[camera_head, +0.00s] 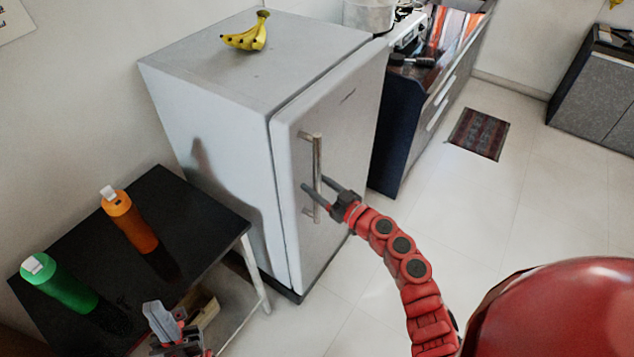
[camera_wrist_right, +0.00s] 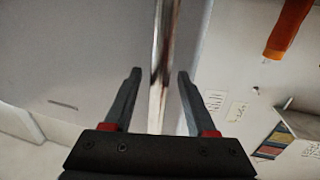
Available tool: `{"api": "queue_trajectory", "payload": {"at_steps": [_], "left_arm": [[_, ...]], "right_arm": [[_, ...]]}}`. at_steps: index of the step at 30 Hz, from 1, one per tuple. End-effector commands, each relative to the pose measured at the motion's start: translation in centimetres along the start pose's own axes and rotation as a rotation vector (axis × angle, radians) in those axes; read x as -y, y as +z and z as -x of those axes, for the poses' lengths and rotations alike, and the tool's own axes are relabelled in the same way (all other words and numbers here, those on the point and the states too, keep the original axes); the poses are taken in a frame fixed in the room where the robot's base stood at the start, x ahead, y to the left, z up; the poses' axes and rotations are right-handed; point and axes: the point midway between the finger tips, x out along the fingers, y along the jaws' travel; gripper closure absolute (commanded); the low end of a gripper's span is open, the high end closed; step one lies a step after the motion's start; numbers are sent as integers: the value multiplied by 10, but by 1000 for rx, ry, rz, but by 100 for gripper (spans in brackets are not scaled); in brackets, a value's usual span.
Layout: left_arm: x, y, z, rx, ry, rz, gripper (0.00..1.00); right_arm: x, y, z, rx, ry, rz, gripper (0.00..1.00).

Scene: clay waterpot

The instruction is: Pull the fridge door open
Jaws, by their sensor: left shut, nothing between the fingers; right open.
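The light grey fridge (camera_head: 215,130) stands against the wall, and its door (camera_head: 350,120) looks shut. A vertical metal handle (camera_head: 317,150) sits on the door's left side. My right gripper (camera_head: 317,185) is open at the lower half of the handle, with one finger on each side of it. In the right wrist view the handle (camera_wrist_right: 163,50) runs between the two open fingers (camera_wrist_right: 160,75), and I see no clear grip on it. My left gripper (camera_head: 172,322) is shut and empty, low at the left by the black table.
Bananas (camera_head: 247,36) lie on the fridge top. An orange bottle (camera_head: 130,220) and a green bottle (camera_head: 60,284) are on the black table (camera_head: 185,215) left of the fridge. A dark counter (camera_head: 395,130) stands right of the fridge. The floor (camera_head: 500,205) before the door is clear, with a mat (camera_head: 479,133) farther off.

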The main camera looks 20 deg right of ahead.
Motion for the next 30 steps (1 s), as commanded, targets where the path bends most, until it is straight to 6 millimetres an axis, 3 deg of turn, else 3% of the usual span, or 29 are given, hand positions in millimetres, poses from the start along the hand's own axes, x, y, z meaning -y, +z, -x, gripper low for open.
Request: {"api": "queue_trajectory", "payload": {"at_steps": [8, 18, 30], "left_arm": [[0, 0, 0, 0, 0, 0, 100], [0, 0, 0, 0, 0, 0, 100], [0, 0, 0, 0, 0, 0, 100]], "right_arm": [[0, 0, -2, 0, 0, 0, 43], [0, 0, -2, 0, 0, 0, 100], [0, 0, -2, 0, 0, 0, 100]]}}
